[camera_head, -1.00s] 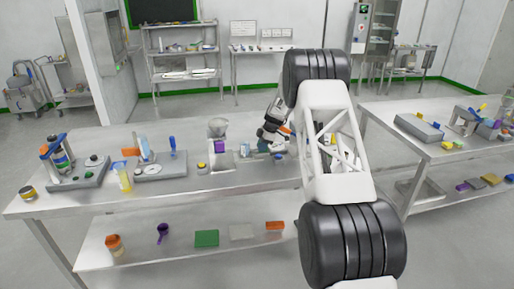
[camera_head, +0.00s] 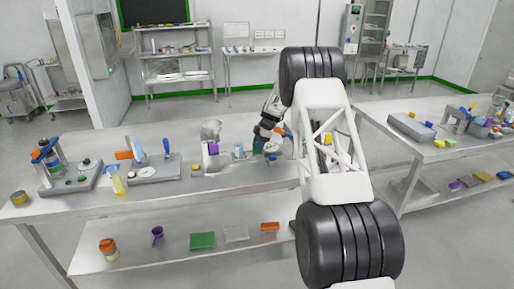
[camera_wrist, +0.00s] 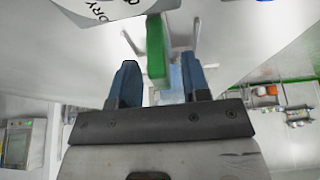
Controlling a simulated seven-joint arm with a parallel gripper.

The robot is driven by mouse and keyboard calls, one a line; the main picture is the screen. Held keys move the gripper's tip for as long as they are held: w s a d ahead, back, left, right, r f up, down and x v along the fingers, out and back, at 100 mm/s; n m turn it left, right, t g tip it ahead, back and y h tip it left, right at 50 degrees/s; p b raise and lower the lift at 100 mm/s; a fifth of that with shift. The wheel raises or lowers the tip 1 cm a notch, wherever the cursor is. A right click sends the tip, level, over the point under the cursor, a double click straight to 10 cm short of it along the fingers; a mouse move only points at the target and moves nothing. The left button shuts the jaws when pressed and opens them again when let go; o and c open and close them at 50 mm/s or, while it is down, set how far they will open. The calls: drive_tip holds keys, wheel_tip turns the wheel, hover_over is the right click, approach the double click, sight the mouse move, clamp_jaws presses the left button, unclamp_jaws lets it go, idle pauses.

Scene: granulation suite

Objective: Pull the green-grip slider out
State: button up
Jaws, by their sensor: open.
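The green grip (camera_wrist: 157,50) shows in the wrist view as an upright green bar, with a white frame behind it. My gripper (camera_wrist: 159,62) is open, its two blue fingers on either side of the lower part of the grip. There is a visible gap to each finger; I cannot tell how deep the grip sits between them. In the head view my gripper (camera_head: 262,140) is low over the near bench, partly hidden by my arm. A small green patch (camera_head: 259,146) shows there, too small to identify surely.
The near bench (camera_head: 110,205) holds a grey base with a blue lever (camera_head: 152,170), a funnel device (camera_head: 211,131) and a tube stand (camera_head: 50,163). A second bench (camera_head: 420,160) stands at the right. A lettered white sheet (camera_wrist: 110,8) is close in the wrist view.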

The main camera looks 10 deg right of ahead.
drive_tip(key=v, duration=0.5)
drive_tip(key=shift+d+r, duration=0.2)
drive_tip(key=shift+r, duration=0.15)
drive_tip(key=shift+a, duration=0.1)
